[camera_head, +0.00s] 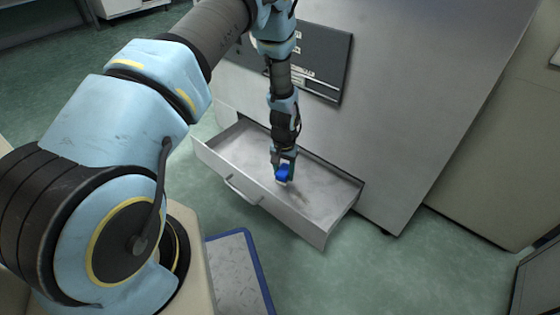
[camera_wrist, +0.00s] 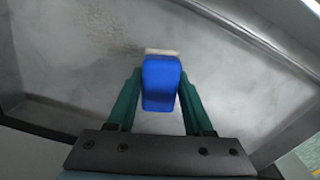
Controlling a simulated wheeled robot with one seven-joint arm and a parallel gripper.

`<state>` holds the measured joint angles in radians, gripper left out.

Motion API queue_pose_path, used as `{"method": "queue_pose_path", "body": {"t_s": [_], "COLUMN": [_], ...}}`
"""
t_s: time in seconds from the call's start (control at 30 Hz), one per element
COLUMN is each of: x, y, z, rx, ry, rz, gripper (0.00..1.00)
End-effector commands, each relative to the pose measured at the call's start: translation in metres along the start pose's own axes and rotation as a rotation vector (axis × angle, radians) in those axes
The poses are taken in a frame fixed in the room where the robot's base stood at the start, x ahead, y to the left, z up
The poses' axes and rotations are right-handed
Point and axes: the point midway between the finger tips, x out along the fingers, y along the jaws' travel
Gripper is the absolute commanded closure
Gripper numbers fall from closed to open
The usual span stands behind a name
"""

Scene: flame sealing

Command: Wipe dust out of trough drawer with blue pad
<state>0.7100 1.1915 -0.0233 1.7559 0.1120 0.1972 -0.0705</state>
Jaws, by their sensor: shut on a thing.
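The trough drawer (camera_head: 238,193) is pulled out low at the front of the grey machine. My gripper (camera_head: 284,165) reaches down into it and is shut on the blue pad (camera_head: 283,174). In the wrist view my gripper (camera_wrist: 160,95) has a finger on each side of the blue pad (camera_wrist: 161,82), and a pale strip shows at its far edge. The pad is at or just above the drawer floor; I cannot tell if it touches. A faint brownish dust patch (camera_wrist: 122,45) lies on the floor beyond the pad, up and to the left.
The grey machine (camera_head: 420,90) stands behind the drawer, with a dark panel (camera_head: 318,60) on its front. The drawer walls (camera_wrist: 240,38) close in around my gripper. A blue-edged tray or mat (camera_head: 234,270) is at the lower middle. Green floor (camera_head: 370,275) is free at right.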

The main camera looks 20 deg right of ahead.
Motion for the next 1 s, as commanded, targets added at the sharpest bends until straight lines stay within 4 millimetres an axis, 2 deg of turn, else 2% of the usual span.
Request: {"method": "queue_pose_path", "body": {"t_s": [0.03, 0.4, 0.87, 1.0], "x": [-0.009, -0.042, -0.047, -0.058], "y": [0.0, -0.001, -0.002, -0.018], "z": [-0.001, -0.005, -0.006, -0.006], "rx": [0.0, -0.001, -0.002, -0.035], "ry": [0.002, 0.003, 0.002, 0.004], "rz": [0.0, 0.0, 0.0, -0.001], "gripper": [1.0, 1.0, 1.0, 1.0]}}
